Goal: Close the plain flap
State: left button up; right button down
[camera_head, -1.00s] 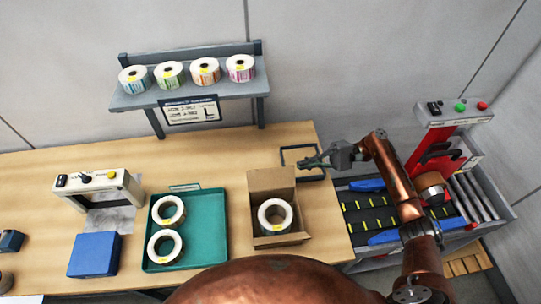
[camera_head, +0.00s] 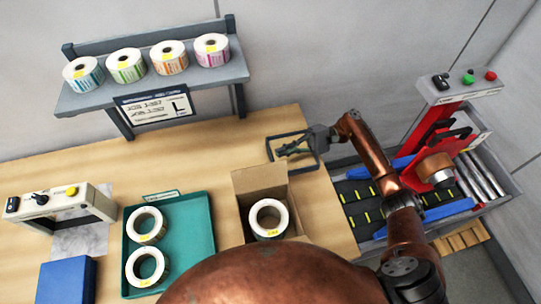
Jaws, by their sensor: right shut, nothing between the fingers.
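An open cardboard box (camera_head: 241,212) stands on the wooden table, just right of the green tray. A white label roll (camera_head: 269,218) with a yellow sticker lies inside it. The back flap (camera_head: 260,178) stands up; the front of the box is partly hidden by my own body, and I cannot tell which flap is the plain one. My right gripper (camera_head: 284,150) is shut and empty, behind and to the right of the box, over a dark rectangular outline on the table and apart from the flap. My left gripper is not in view.
The green tray (camera_head: 206,243) holds two label rolls. A blue block (camera_head: 66,281) and a beige machine (camera_head: 62,205) are at left. A shelf (camera_head: 150,90) with several rolls stands behind. A conveyor with a red machine (camera_head: 432,142) is at right.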

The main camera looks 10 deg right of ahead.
aim_at(262, 165)
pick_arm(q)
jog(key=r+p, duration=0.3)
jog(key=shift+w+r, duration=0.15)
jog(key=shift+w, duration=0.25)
pick_arm(e)
jog(key=s+a+r, duration=0.1)
jog(key=a, duration=0.2)
jog(key=s+a+r, duration=0.1)
jog(key=s+a, duration=0.1)
jog(key=a, duration=0.1)
jog(key=s+a+r, duration=0.1)
jog(key=s+a, duration=0.1)
jog(key=shift+s+a+r, duration=0.25)
jog(key=shift+a+r, duration=0.05)
jog(key=shift+a, duration=0.1)
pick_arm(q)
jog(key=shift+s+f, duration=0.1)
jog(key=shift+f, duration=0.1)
